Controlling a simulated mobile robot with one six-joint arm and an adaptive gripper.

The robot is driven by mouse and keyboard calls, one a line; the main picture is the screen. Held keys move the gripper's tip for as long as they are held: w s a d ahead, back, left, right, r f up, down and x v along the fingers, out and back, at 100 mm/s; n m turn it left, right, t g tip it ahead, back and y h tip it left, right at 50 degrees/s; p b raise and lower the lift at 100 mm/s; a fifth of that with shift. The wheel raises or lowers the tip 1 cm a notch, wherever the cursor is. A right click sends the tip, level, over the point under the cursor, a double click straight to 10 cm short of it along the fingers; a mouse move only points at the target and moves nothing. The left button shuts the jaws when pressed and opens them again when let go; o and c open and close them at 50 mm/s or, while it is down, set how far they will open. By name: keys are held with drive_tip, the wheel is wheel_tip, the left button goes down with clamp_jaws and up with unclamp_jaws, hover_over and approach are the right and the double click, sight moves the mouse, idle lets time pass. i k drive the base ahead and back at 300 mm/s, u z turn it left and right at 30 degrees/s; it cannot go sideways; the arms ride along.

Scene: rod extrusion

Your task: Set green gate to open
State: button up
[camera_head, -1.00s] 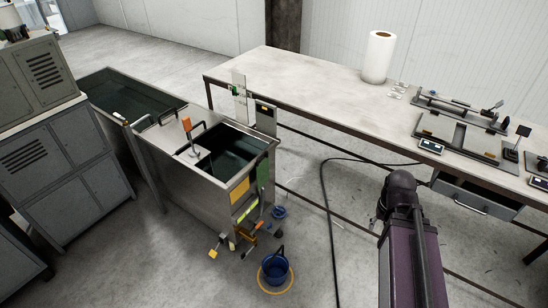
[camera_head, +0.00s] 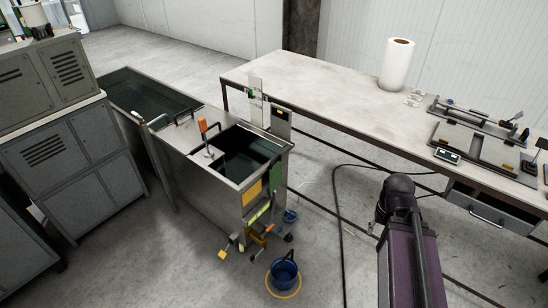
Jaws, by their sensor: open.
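A steel tank (camera_head: 190,180) with dark liquid stands left of centre. A narrow green panel (camera_head: 276,176) hangs upright at its front right corner, beside a yellow plate (camera_head: 251,192). I cannot tell whether this panel is the green gate or how it is set. Orange, yellow and green handles or valves (camera_head: 257,232) cluster low on the tank's front; their positions are too small to read. My purple and black arm stands at the lower right, apart from the tank. My gripper does not show in this view.
A blue bucket (camera_head: 284,271) with a yellow ring sits on the floor before the tank. A black hose (camera_head: 338,215) crosses the floor. A long table (camera_head: 330,93) with a white roll (camera_head: 396,64) stands behind. Grey cabinets (camera_head: 75,150) are at left. The front floor is largely clear.

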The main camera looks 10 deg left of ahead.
sight(275, 172)
drive_tip(key=i, duration=0.9)
drive_tip(key=z, duration=0.05)
